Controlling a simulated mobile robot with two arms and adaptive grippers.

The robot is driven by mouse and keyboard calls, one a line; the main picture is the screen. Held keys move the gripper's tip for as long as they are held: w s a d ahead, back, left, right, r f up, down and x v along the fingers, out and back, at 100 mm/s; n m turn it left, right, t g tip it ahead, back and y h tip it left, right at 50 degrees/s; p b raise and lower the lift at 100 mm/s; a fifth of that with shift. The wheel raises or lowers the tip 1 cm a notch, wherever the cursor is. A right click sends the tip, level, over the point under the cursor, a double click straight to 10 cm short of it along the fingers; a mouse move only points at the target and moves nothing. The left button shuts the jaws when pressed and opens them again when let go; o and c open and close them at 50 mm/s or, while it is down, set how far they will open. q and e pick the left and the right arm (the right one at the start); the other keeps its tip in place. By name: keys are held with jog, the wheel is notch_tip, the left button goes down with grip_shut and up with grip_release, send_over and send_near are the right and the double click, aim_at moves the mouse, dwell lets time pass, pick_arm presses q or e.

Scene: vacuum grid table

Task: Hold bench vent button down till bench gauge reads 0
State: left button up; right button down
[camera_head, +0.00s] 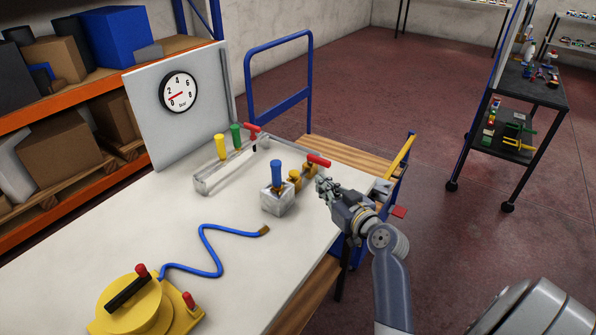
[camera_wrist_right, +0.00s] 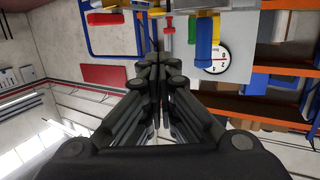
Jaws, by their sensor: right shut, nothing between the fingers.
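The round white bench gauge (camera_head: 179,92) is on the upright grey panel; its red needle points to the lower left, near the low end. It also shows in the right wrist view (camera_wrist_right: 216,58), partly hidden. A metal block (camera_head: 277,203) on the bench carries a blue cylinder (camera_head: 277,174), brass fittings (camera_head: 295,175) and a red handle (camera_head: 318,160). I cannot tell which part is the vent button. My right gripper (camera_head: 324,187) is shut and empty, right of the block and apart from the blue cylinder; its fingers meet in the wrist view (camera_wrist_right: 156,62). My left gripper is out of view.
A clear rail (camera_head: 215,179) with yellow (camera_head: 220,147) and green (camera_head: 236,136) posts and a red lever (camera_head: 252,128) stands behind the block. A blue hose (camera_head: 213,250) and a yellow round fixture (camera_head: 135,305) lie in front.

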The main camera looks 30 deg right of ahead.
aim_at(294, 175)
pick_arm(q)
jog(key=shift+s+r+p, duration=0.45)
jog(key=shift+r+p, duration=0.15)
jog(key=shift+p, duration=0.05)
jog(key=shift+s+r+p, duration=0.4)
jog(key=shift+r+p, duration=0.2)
pick_arm(e)
jog(key=w+f, duration=0.4)
jog(key=w, duration=0.8)
jog(key=shift+d+f, duration=0.25)
jog(key=shift+d, duration=0.2)
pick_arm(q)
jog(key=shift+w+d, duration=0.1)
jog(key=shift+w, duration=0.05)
pick_arm(e)
jog(key=shift+w, duration=0.1)
